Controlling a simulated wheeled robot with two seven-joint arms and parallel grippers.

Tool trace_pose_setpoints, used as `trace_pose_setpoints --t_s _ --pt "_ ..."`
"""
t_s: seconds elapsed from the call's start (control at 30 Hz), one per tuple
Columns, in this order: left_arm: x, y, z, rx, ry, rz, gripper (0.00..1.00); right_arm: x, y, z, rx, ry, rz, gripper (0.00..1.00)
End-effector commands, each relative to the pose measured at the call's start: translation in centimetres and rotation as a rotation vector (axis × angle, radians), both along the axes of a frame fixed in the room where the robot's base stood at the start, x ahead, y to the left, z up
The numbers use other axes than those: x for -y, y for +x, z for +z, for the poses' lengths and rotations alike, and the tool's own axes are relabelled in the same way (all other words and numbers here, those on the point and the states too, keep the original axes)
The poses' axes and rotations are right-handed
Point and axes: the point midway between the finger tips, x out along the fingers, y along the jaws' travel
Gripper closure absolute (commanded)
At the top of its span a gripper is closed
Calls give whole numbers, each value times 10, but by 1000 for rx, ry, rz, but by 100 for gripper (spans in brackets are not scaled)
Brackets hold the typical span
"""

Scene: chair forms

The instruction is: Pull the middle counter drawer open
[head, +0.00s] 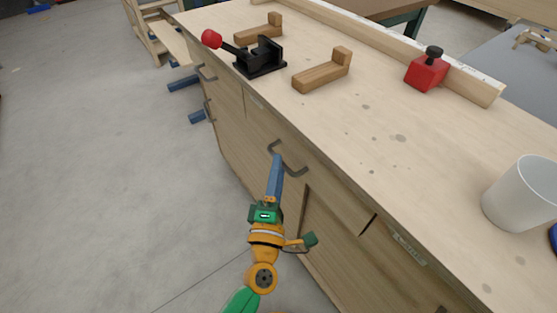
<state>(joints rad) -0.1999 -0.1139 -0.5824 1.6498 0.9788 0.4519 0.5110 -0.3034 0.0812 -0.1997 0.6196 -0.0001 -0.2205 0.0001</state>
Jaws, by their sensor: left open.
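The middle counter drawer (262,124) is a pale wood front below the worktop edge, and it looks flush with the counter. Its dark bar handle (296,171) sticks out from the front. My left gripper (277,160) comes up from below, its blue fingers at the left end of the handle. The fingertips overlap the handle in the picture; I cannot tell whether they touch it. The gripper is open, though its fingers look close together from this angle. My right gripper is out of view.
On the wooden worktop (365,135) stand a black clamp (262,58) with a red knob, wooden blocks (322,72), a red block (427,71) and a white cup (522,195).

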Motion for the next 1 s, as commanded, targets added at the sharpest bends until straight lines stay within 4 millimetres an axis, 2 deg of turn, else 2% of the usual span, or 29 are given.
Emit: trace_pose_setpoints --t_s 0.1,0.2,0.43,0.6,1.0 --pt "3 19 4 1 2 -1 56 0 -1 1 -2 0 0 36" --pt "4 27 4 0 4 -1 56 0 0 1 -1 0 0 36" --pt "4 28 4 -2 7 -2 56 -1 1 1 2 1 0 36" --pt "4 28 3 -2 7 -2 100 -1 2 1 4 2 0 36" --pt "4 28 3 -2 8 -1 100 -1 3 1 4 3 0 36"
